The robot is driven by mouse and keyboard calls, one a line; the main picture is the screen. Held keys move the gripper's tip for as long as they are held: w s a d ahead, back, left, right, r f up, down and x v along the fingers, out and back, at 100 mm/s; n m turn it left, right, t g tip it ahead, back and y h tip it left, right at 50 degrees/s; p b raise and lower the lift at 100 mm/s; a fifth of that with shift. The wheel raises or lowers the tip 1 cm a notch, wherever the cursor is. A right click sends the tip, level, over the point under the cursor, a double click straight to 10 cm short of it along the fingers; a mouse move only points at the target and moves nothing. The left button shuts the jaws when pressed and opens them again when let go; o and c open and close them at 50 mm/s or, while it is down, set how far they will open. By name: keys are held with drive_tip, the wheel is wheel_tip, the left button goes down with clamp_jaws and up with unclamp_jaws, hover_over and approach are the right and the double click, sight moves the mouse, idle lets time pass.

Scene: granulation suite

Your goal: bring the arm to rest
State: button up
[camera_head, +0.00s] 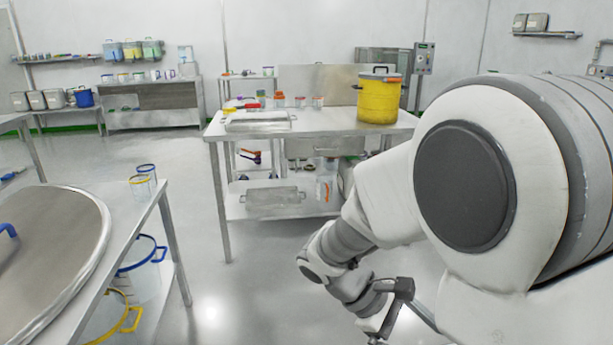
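My arm reaches in from the right edge and bends down toward the lower middle of the head view. My gripper (399,312) is at the bottom of the picture, low over the floor in front of the steel table (216,131). Only its dark bracket and part of a finger show. The bottom edge of the picture cuts off the rest, so I cannot see its opening or whether it holds anything.
A yellow pot (379,100) and several small jars stand on the steel table. A nearer bench at left bears a large round steel lid (60,245), with clear buckets (140,275) below. Open floor (205,225) lies between bench and table.

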drive_tip(key=s+a+r+m+t+y, duration=0.5)
drive_tip(key=s+r+m+t+y, duration=0.2)
drive_tip(key=r+m+t+y, duration=0.3)
wheel_tip(320, 180, up, 19)
drive_tip(key=g+p, duration=0.1)
drive_tip(key=p, duration=1.7)
drive_tip(key=shift+n+g+h, duration=0.3)
drive_tip(key=shift+d+f, duration=0.1)
